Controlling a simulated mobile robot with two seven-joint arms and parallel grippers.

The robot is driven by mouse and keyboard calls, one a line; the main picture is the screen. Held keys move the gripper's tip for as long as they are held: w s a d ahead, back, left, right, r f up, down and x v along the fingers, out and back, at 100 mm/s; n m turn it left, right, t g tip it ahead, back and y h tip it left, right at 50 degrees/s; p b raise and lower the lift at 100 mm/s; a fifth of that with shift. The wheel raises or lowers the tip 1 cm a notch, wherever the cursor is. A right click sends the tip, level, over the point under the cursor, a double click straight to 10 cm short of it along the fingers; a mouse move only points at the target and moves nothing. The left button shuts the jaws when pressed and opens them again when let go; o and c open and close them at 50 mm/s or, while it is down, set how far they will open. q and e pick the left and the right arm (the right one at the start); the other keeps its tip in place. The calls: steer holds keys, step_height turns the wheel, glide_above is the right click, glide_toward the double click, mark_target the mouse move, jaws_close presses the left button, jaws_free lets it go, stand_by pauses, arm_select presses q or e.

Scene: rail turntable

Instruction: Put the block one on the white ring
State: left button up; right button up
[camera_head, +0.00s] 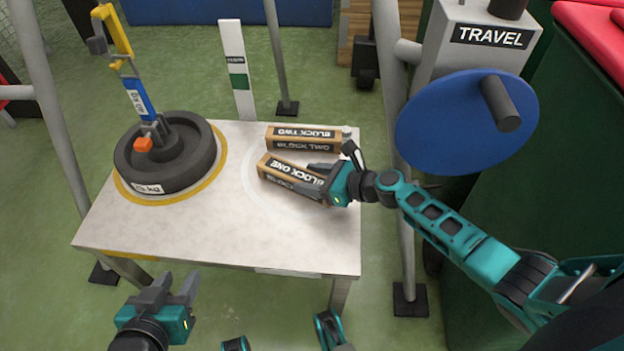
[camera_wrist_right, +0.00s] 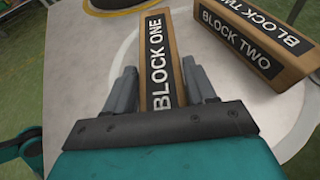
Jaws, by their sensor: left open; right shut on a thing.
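Block one (camera_head: 290,172) is a brown box with a black label and white lettering, on or just above the white table (camera_head: 155,222). My right gripper (camera_head: 312,180) is shut on its right end; in the right wrist view block one (camera_wrist_right: 160,62) lies between the two fingers. The white ring (camera_head: 262,207) is a pale band on the tabletop. Block one lies over its area, slanting down to the right; I cannot tell whether it touches the table. My left gripper (camera_head: 174,286) is open and empty in front of the table.
Block two (camera_head: 304,138) lies just behind block one, close to it; it also shows in the right wrist view (camera_wrist_right: 252,38). A black weight (camera_head: 185,165) with a hook stands at the left inside a yellow ring. A blue disc (camera_head: 450,120) is at the right. The table's front is clear.

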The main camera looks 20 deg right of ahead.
steer(key=shift+f, duration=0.15)
steer(key=o, duration=1.3)
steer(key=shift+f, duration=0.1)
steer(key=shift+c, duration=0.2)
